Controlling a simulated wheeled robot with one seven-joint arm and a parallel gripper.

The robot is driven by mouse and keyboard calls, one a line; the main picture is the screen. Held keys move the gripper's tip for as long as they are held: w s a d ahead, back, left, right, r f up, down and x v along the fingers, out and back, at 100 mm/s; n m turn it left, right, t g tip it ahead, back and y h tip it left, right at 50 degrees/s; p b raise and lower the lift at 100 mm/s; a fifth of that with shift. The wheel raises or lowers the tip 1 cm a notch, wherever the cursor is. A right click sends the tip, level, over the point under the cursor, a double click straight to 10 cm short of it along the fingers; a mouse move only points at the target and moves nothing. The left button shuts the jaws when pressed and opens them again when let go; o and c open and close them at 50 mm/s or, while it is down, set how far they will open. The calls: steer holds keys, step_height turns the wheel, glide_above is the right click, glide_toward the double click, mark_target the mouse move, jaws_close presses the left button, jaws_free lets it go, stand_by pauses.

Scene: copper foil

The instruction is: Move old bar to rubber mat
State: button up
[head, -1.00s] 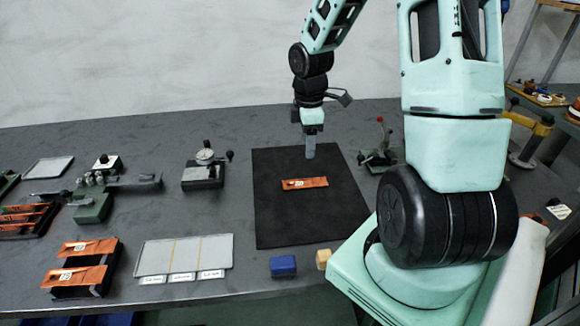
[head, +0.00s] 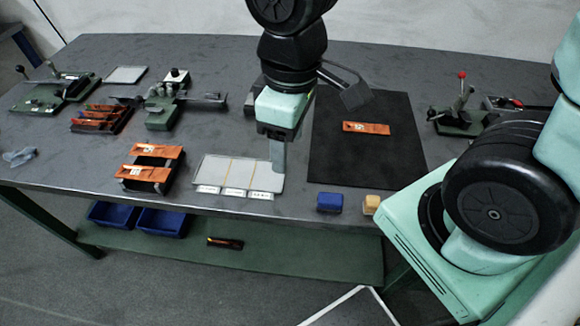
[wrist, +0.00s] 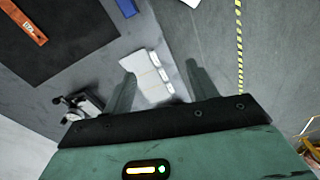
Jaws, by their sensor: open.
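The rubber mat (head: 340,165) is a flat black sheet on the bench, right of my gripper. One orange bar (head: 366,128) with a pale label lies flat on the mat. Two more orange bars (head: 156,151) rest across a black stand left of the white panel. Which bar is the old one I cannot tell. My gripper (head: 278,160) points down near the right edge of the white labelled panel (head: 221,171). In the wrist view its fingers (wrist: 160,88) are apart, with the panel beyond them and nothing held. The mat (wrist: 65,45) and its bar (wrist: 27,25) also show there.
A blue block (head: 330,202) and a tan block (head: 371,205) sit at the bench's front edge. A rack of orange bars (head: 103,114) and a green fixture (head: 162,115) stand left. A red-knobbed clamp (head: 458,118) stands right of the mat. Blue bins (head: 162,221) are below.

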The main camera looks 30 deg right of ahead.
steer(key=s+a, duration=0.3)
steer(key=s, duration=0.3)
steer(key=shift+r+m, duration=0.3)
steer(key=shift+r, duration=0.05)
